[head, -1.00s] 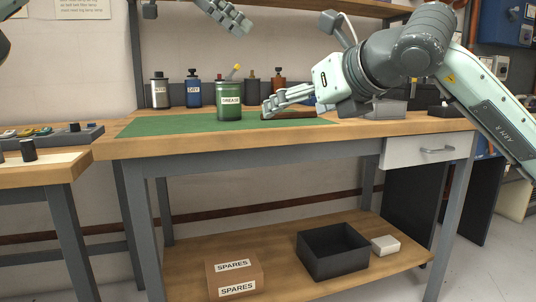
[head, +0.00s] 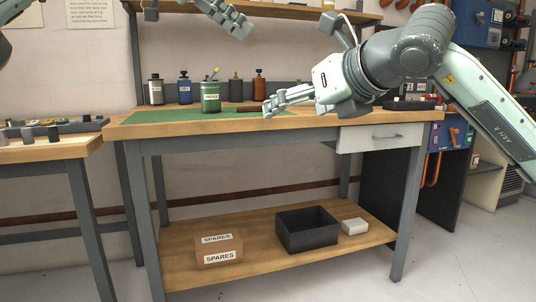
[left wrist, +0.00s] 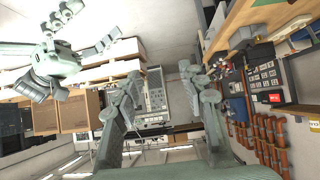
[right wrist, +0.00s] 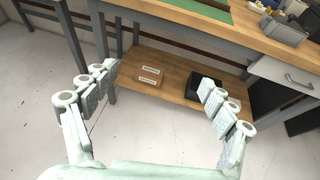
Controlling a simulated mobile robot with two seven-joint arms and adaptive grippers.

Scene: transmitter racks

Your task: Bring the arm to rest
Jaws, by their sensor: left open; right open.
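My right arm comes in from the right in the head view. Its gripper (head: 270,106) is in front of the workbench's top edge, fingers pointing left. In the right wrist view the right gripper (right wrist: 150,90) is open and empty, with the bench's lower shelf and the floor beyond it. My left gripper (head: 240,22) shows at the top of the head view, partly cut off. In the left wrist view the left gripper (left wrist: 168,85) has its fingers apart with nothing between them. My right gripper also shows there at the upper left (left wrist: 60,60).
The workbench (head: 300,123) carries a green can (head: 210,97), several bottles and a green mat (head: 150,117). Its lower shelf (head: 265,262) holds a SPARES box (head: 218,249), a black bin (head: 306,230) and a small white box (head: 354,227). A second table (head: 50,150) stands left. Floor in front is clear.

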